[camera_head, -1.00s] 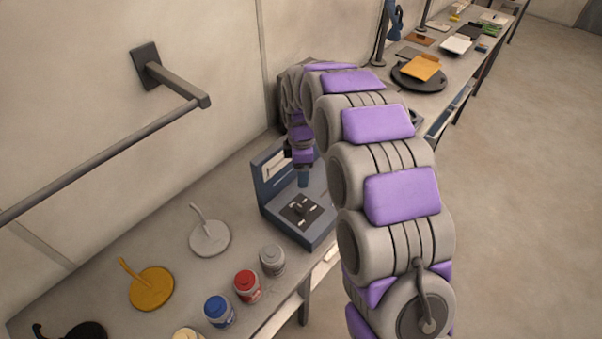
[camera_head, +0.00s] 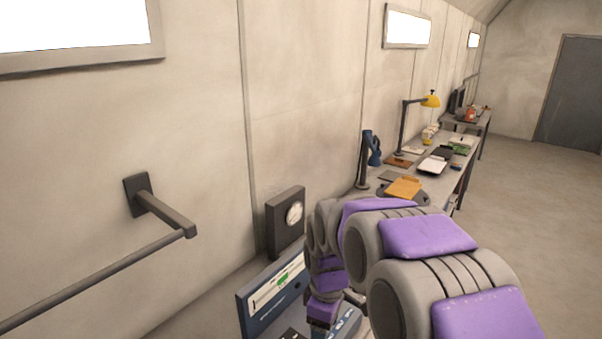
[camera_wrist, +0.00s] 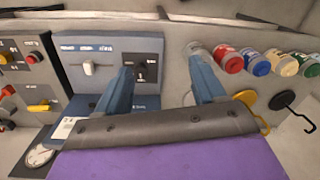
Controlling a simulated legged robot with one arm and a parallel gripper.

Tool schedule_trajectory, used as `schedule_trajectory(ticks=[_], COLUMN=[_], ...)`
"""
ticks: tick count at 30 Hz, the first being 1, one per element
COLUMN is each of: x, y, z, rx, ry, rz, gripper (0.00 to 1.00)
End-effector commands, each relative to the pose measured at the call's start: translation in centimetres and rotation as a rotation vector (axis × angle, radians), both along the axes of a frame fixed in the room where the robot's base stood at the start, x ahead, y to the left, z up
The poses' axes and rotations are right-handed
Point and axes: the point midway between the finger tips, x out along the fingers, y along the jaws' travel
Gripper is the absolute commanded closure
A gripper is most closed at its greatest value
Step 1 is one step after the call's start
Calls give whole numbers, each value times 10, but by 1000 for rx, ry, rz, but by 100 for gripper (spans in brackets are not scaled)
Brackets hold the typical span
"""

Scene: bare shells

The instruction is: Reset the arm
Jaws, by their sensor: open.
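My purple and grey arm reaches out from the lower right of the head view, over the bench. In the wrist view my gripper (camera_wrist: 163,82) shows two blue fingers spread apart with nothing between them. The fingers lie across the view of a blue-grey device (camera_wrist: 105,60) with a white switch (camera_wrist: 88,67) and a black plate. The fingertips are hidden in the head view.
In the wrist view several lidded jars (camera_wrist: 228,60) line the bench right of the device, with a yellow hook stand (camera_wrist: 248,99) near them. A control panel (camera_wrist: 28,72) with buttons is at left. A wall rail (camera_head: 105,268) juts out. A box with a dial (camera_head: 286,222) stands behind the device.

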Motion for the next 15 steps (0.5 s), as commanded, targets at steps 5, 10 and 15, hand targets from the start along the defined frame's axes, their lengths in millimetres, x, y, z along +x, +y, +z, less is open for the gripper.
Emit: schedule_trajectory(ticks=[5,10,15], x=[-58,-114,-172], y=[-28,-50,-68], z=[8,9,4], rx=[-19,-41,-64], ry=[21,40,57], rz=[-232,-459,-689], gripper=[31,31,31])
